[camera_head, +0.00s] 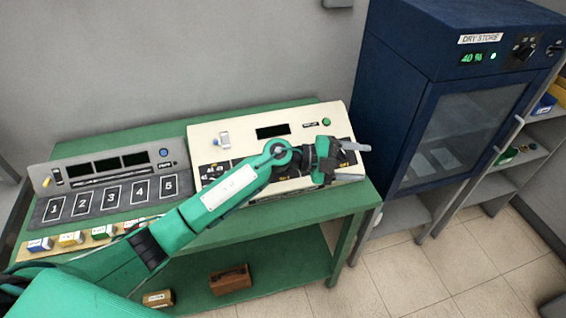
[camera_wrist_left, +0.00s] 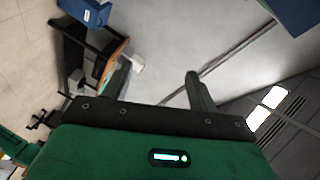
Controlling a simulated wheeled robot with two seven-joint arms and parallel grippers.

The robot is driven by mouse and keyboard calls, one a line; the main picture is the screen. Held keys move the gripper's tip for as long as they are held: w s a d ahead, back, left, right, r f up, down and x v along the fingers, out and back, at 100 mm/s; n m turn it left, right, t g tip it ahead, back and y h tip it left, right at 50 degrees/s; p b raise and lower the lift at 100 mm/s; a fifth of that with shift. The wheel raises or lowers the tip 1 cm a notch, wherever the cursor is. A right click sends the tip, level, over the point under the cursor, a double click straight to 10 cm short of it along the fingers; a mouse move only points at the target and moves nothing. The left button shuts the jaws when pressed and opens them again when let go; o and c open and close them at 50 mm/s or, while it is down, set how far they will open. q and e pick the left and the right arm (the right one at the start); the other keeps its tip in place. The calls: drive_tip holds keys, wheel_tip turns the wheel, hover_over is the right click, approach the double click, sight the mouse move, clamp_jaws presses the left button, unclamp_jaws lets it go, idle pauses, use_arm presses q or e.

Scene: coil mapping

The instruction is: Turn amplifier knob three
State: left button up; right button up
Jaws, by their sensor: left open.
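The cream amplifier box (camera_head: 235,137) stands at the right of the green bench in the head view. It has a small dark display, a green button and a row of dark knob panels along its front. My left arm crosses over it from the lower left. My left gripper (camera_head: 350,148) is open and empty, over the right end of the front panel, its fingers pointing right. Arm and gripper hide much of the knob row, and I cannot make out knob three. The left wrist view shows a finger (camera_wrist_left: 198,92) against the room, with no knob visible. My right gripper is not in view.
A grey console (camera_head: 110,165) with numbered pads 1 to 5 stands left on the green bench (camera_head: 325,203). Coloured blocks (camera_head: 70,239) sit before it. A blue dry-store cabinet (camera_head: 410,80) rises close to the right. A brown wooden box (camera_head: 230,279) lies on the lower shelf.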

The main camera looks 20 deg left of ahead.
use_arm(q)
drive_tip(key=w+a+f+g+y, duration=0.15)
drive_tip(key=w+a+y, duration=0.25)
drive_tip(key=a+y, duration=0.55)
drive_tip(key=w+a+g+y, duration=0.2)
drive_tip(key=w+a+y, duration=0.3)
drive_tip(key=a, duration=0.7)
drive_tip(key=shift+y, duration=0.55)
drive_tip(key=f+p, duration=0.2)
drive_tip(key=f, duration=0.2)
drive_tip(key=f+p, duration=0.1)
drive_tip(key=f, duration=0.3)
drive_tip(key=f+p, duration=0.2)
drive_tip(key=f, duration=0.2)
drive_tip(key=shift+s+d+f+p, duration=0.25)
drive_tip(key=shift+d+p, duration=0.1)
drive_tip(key=shift+d, duration=0.05)
drive_tip(key=shift+f, duration=0.55)
drive_tip(key=c, duration=1)
